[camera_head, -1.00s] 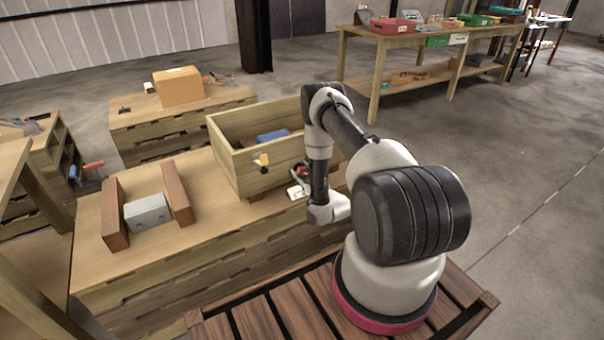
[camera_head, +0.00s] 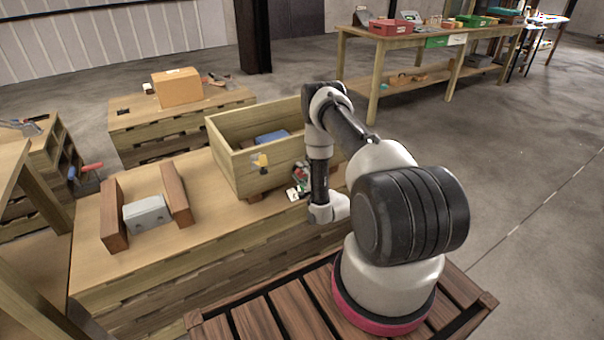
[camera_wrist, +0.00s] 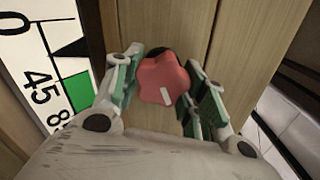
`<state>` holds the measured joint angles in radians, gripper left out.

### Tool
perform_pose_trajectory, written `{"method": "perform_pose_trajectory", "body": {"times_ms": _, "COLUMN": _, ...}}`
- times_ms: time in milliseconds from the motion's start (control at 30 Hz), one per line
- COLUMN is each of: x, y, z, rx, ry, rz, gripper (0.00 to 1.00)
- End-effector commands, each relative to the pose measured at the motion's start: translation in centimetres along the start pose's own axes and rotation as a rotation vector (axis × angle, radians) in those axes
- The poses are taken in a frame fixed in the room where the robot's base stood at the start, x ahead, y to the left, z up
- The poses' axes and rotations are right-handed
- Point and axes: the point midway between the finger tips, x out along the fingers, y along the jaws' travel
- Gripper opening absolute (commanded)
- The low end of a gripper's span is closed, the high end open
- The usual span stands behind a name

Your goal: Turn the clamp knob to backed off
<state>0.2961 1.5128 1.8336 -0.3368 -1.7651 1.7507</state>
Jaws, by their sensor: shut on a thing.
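The clamp knob (camera_wrist: 163,80) is a red, lobed knob with a white mark on its lower face, seen in the wrist view in front of a wooden wall. My gripper (camera_wrist: 163,68) has its green-lined fingers on either side of the knob and is shut on it. A white scale card (camera_wrist: 45,70) beside it shows 0, 45, a cut-off number and a green patch. In the head view my gripper (camera_head: 302,176) is at the crate's front right, where the knob is mostly hidden.
Left on the bench, a grey block (camera_head: 147,213) sits between two brown wooden blocks (camera_head: 115,214). The bench between block and crate is clear.

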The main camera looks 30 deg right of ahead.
Motion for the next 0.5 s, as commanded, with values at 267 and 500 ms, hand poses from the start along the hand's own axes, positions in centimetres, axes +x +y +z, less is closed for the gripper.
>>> {"method": "perform_pose_trajectory", "body": {"times_ms": 267, "x": -0.11, "y": 0.0, "z": 0.03, "rx": -0.261, "ry": 0.0, "rz": 0.004, "gripper": 0.18}}
{"method": "perform_pose_trajectory", "body": {"times_ms": 500, "x": -0.12, "y": -0.1, "z": 0.08, "rx": -0.489, "ry": 0.0, "rz": 0.004, "gripper": 0.18}}
